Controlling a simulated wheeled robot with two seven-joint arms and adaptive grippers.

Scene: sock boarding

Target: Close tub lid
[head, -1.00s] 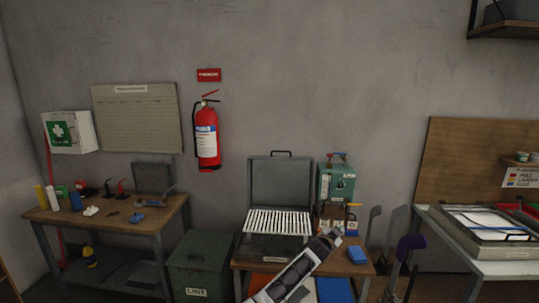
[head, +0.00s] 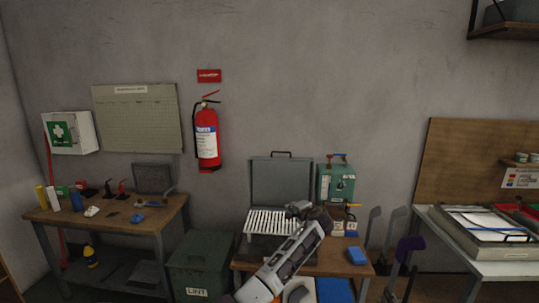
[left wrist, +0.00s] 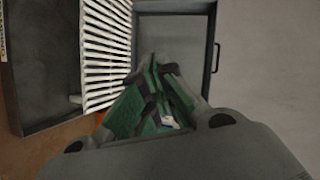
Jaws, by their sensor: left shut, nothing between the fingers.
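The grey tub (head: 247,237) stands on the middle bench, with a rack of white slats (head: 266,222) in it. Its lid (head: 280,182) stands upright and open at the back, with a dark handle (head: 281,153) on its top edge. The lid (left wrist: 175,45) and slats (left wrist: 105,45) also show in the left wrist view. My left gripper (head: 298,209) is shut and empty, in front of the tub's right part. Its green fingers (left wrist: 155,95) overlap the lid's lower part in the left wrist view; I cannot tell whether they touch.
A green box (head: 336,183) stands right of the lid. A blue block (head: 357,256) lies at the bench's right side. A green lint bin (head: 200,268) stands left of the bench. A side table (head: 150,224) is at far left. Bare wall lies behind the lid.

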